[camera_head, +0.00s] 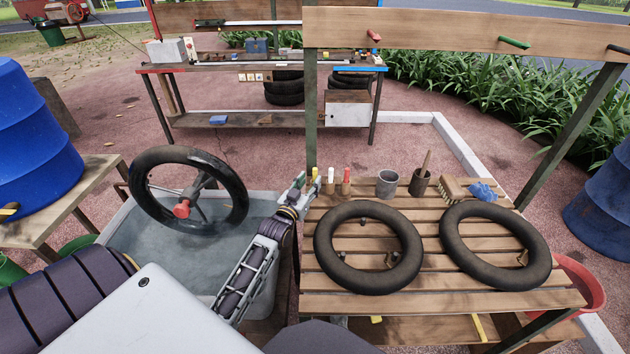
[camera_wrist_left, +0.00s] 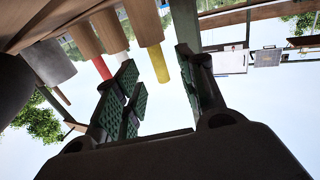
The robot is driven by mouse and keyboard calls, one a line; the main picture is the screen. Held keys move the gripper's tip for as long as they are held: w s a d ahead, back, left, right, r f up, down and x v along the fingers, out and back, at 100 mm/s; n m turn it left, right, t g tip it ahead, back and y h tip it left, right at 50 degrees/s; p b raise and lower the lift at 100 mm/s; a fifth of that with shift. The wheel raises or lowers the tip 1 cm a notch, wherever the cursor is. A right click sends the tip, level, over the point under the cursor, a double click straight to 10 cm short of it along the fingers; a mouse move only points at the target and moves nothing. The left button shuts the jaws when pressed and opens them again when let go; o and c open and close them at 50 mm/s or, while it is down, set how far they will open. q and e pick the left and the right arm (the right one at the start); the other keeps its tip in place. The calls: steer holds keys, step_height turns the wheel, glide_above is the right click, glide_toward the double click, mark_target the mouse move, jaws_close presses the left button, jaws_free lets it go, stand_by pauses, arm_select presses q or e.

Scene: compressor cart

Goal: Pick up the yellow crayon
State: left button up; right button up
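The yellow crayon (camera_head: 315,173) stands upright at the back left of the slatted table (camera_head: 330,288), beside a white crayon (camera_head: 331,174) and a red crayon (camera_head: 347,174), each with a wooden-looking lower part. My left gripper (camera_head: 306,189) is at the table's left edge, close beside the yellow crayon. In the left wrist view, which looks upside down, the yellow crayon (camera_wrist_left: 160,66) shows in the gap between the green-padded fingers of the open left gripper (camera_wrist_left: 156,68). I cannot tell whether they touch it. My right gripper is not in view.
Two black tires (camera_head: 368,284) lie on the table. A grey cup (camera_head: 387,184), a dark pot (camera_head: 420,183), a brush (camera_head: 452,189) and a blue cloth (camera_head: 483,191) stand along its back.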

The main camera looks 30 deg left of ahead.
mark_target(314, 176)
arm_select(q)
steer(key=shift+w, duration=0.15)
steer(key=shift+w+a, duration=0.15)
steer(key=shift+w, duration=0.7)
steer(key=shift+w+a, duration=0.15)
steer(key=shift+w, duration=1.4)
steer(key=c, duration=0.8)
jaws_close()
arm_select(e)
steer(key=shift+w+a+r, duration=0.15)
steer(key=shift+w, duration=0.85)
